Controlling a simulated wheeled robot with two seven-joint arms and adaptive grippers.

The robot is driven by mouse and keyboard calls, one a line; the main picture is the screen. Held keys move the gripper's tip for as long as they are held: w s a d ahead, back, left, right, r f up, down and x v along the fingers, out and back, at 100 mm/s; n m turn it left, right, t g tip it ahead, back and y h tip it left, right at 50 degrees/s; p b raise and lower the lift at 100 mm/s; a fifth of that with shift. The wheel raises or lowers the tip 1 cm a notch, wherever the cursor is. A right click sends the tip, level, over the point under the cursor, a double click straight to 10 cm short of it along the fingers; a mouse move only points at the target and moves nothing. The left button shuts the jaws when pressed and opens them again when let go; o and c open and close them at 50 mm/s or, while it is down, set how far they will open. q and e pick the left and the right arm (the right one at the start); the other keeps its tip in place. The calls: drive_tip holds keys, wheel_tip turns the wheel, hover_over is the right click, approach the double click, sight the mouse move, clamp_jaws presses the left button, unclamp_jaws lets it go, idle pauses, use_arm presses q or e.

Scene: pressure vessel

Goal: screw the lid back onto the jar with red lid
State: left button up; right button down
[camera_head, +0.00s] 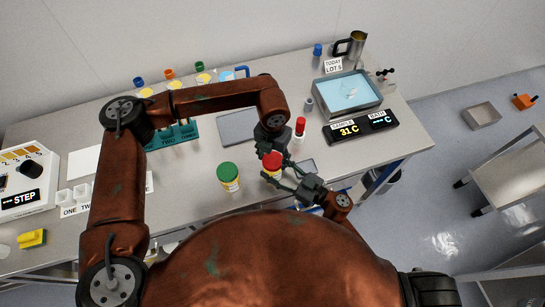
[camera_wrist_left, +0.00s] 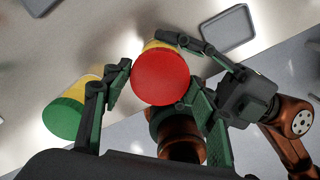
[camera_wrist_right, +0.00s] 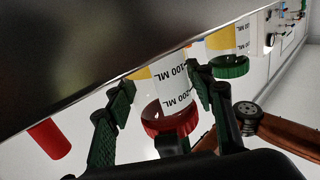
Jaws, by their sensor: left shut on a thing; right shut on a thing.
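The jar's red lid (camera_head: 271,159) sits at the top of the jar with its yellow-and-white body (camera_head: 272,172) near the table's front edge. My left gripper (camera_head: 271,150) comes from above and is shut on the red lid (camera_wrist_left: 161,78), one finger on each side. My right gripper (camera_head: 281,178) comes from the right and is shut on the jar body, which shows its "100 ML" label in the right wrist view (camera_wrist_right: 176,88). The lid (camera_wrist_right: 166,122) lines up with the jar mouth; I cannot tell how tight it is.
A green-lidded jar (camera_head: 228,176) stands close on the left. A red-capped bottle (camera_head: 299,128) stands behind on the right, near the temperature display (camera_head: 361,126) and water bath (camera_head: 347,92). A grey tray (camera_head: 238,126) lies behind the jar.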

use_arm(q)
drive_tip(key=shift+c, duration=0.7)
drive_tip(key=m, duration=0.3)
drive_tip(key=shift+m, duration=0.4)
drive_tip(key=m, duration=0.7)
drive_tip(key=shift+m, duration=0.4)
drive_tip(key=m, duration=0.3)
drive_tip(key=shift+m, duration=0.4)
drive_tip(key=o, duration=1.4)
drive_tip(key=shift+c, duration=0.2)
wheel_tip(320, 180, up, 12)
